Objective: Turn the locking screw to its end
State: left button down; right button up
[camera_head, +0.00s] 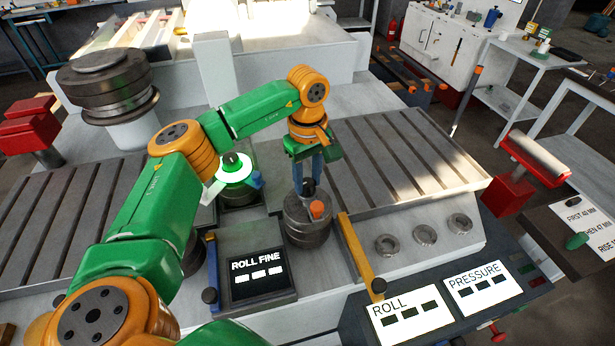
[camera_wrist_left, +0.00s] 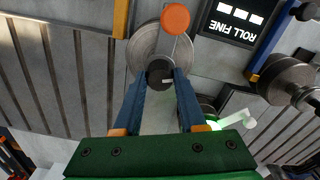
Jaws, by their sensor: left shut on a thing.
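The locking screw shows as a dark knob (camera_head: 308,187) on top of a steel roller (camera_head: 306,226) in the middle of the machine bed. My left gripper (camera_head: 307,180) points down from above with blue fingers shut on this knob. In the left wrist view the knob (camera_wrist_left: 160,72) sits between the fingertips (camera_wrist_left: 160,80), with the roller's round face (camera_wrist_left: 143,45) behind it. An orange knob (camera_head: 317,209) is on the near side of the roller and also shows in the wrist view (camera_wrist_left: 175,18). My right gripper is not in view.
A glowing green-ringed post (camera_head: 235,168) stands just left of the roller. A ROLL FINE display (camera_head: 257,272) is in front, with a yellow lever (camera_head: 358,255) to its right. ROLL and PRESSURE panels (camera_head: 410,316) lie at the front right. Slotted plates (camera_head: 400,160) flank the roller.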

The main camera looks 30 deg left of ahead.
aim_at(308, 182)
pick_arm(q)
jog(key=m, duration=0.4)
jog(key=shift+m, duration=2)
jog(key=shift+c, duration=2.4)
grip_release()
jog(key=shift+r, duration=0.3)
notch_tip(308, 182, up, 7)
jog(key=shift+f+b, duration=0.2)
jog(key=shift+b, duration=0.55)
